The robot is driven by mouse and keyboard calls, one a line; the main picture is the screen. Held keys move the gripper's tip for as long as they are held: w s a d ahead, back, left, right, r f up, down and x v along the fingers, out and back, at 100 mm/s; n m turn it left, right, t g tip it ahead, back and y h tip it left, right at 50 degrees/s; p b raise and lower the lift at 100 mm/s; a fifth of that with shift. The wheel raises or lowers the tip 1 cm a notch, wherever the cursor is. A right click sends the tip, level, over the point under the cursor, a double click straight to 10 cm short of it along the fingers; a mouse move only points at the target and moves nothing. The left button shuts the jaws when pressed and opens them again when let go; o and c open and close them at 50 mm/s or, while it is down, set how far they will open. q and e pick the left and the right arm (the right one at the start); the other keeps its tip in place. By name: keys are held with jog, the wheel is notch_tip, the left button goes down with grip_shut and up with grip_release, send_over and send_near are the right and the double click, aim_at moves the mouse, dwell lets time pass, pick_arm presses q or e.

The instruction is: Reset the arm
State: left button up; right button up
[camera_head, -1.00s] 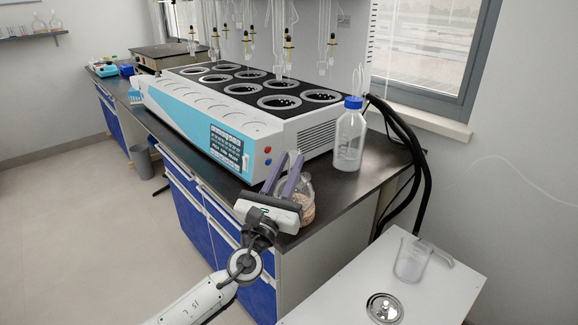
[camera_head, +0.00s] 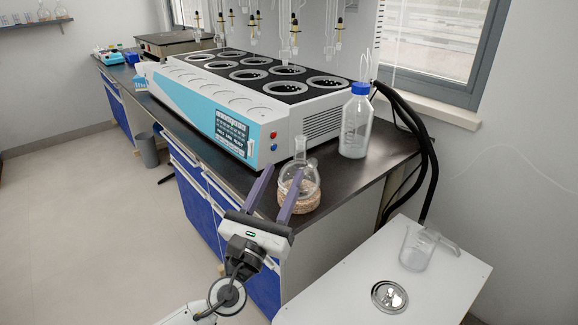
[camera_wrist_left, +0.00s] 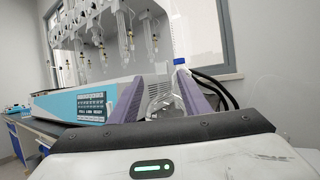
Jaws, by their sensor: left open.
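My left gripper (camera_head: 277,188) is open, its two purple fingers spread apart near the front edge of the bench. A round-bottom glass flask (camera_head: 299,176) stands upright on a cork-like ring (camera_head: 300,203) on the bench, just beyond the fingers. In the head view one fingertip overlaps the flask; I cannot tell whether they touch. In the left wrist view the flask (camera_wrist_left: 161,97) shows between the fingers and beyond them, its lower part hidden by my gripper. My right gripper is not in view.
A blue and white multi distiller (camera_head: 262,106) fills much of the dark bench (camera_head: 372,172). A blue-capped bottle (camera_head: 356,125) stands right of it. A beaker (camera_head: 416,250) and a metal lid (camera_head: 389,296) sit on a white surface (camera_head: 335,290). Open floor lies left.

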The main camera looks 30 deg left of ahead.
pick_arm(q)
jog(key=shift+v, duration=0.9)
jog(key=s+a+f+n+g+y, duration=0.25)
jog(key=s+f+n+g, duration=0.55)
jog(key=n, duration=0.5)
jog(key=s+a+f+n+g+y, duration=0.1)
jog(key=s+a+f+n+g, duration=0.3)
jog(key=f+n, duration=0.65)
jog(key=s+d+f+n+g+h, duration=0.3)
jog(key=s+d+n, duration=0.1)
jog(key=s+d, duration=0.35)
jog(key=s+d+f+n+g+h, duration=0.35)
jog(key=s+d+n, duration=0.2)
jog(key=s, duration=0.25)
jog(key=w+d+f+t+h+p, duration=0.2)
jog(key=w+d+f+t, duration=0.3)
jog(key=d+f, duration=0.2)
jog(key=shift+f+m+h, duration=0.25)
jog(key=shift+m+h, duration=0.15)
